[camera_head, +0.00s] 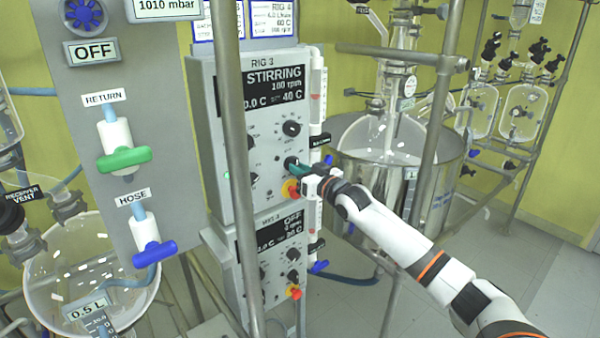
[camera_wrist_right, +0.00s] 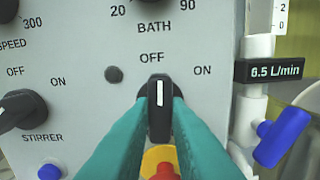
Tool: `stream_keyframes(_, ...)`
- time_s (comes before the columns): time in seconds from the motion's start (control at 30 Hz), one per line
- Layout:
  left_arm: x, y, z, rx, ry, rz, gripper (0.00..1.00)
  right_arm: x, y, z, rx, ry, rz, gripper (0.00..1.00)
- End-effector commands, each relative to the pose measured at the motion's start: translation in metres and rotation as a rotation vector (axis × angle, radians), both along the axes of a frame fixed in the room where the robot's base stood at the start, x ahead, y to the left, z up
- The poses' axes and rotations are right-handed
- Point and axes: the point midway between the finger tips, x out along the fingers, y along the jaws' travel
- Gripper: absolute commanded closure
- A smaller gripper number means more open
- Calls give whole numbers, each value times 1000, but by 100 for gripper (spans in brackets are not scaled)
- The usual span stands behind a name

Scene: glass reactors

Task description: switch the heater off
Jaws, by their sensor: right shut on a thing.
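The RIG 3 control box (camera_head: 262,130) has a display (camera_head: 274,88) reading STIRRING, 100 rpm and 40 C. My right gripper (camera_head: 296,168) is at the lower right of its front panel. In the right wrist view my right gripper's teal fingers (camera_wrist_right: 160,120) are shut on a black rotary switch (camera_wrist_right: 159,97), one finger on each side. The switch's white mark points straight up at OFF, with ON to the upper right. The switch's own name label is not visible; BATH is printed above, under a dial scale. My left gripper is not in view.
The stirrer knob (camera_wrist_right: 22,110) is left of the held switch. A red and yellow button (camera_head: 290,189) sits just below it. A flow tube with a blue valve (camera_wrist_right: 283,135) stands close on the right. A metal post (camera_head: 235,170) stands before the box.

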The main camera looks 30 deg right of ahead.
Motion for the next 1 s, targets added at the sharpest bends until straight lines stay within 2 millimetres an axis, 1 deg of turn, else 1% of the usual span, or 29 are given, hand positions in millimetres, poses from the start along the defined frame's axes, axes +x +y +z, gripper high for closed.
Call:
stream_keyframes(0.3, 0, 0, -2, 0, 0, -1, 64, 0, 0, 0, -84, -7, 0, 100)
stream_keyframes(0.73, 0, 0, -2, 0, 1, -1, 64, 0, 0, 0, -93, -7, -1, 100)
stream_keyframes(0.77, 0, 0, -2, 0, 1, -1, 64, 0, 0, 0, -93, -7, -1, 81)
stream_keyframes(0.8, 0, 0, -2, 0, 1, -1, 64, 0, 0, 0, -92, -7, 0, 75)
stream_keyframes(0.87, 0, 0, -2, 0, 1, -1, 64, 0, 0, 0, -92, -7, 0, 65)
stream_keyframes(0.9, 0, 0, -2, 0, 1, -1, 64, 0, 0, 0, -91, -7, 0, 63)
stream_keyframes(1.0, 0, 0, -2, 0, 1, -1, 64, 0, 0, 0, -90, -7, 0, 63)
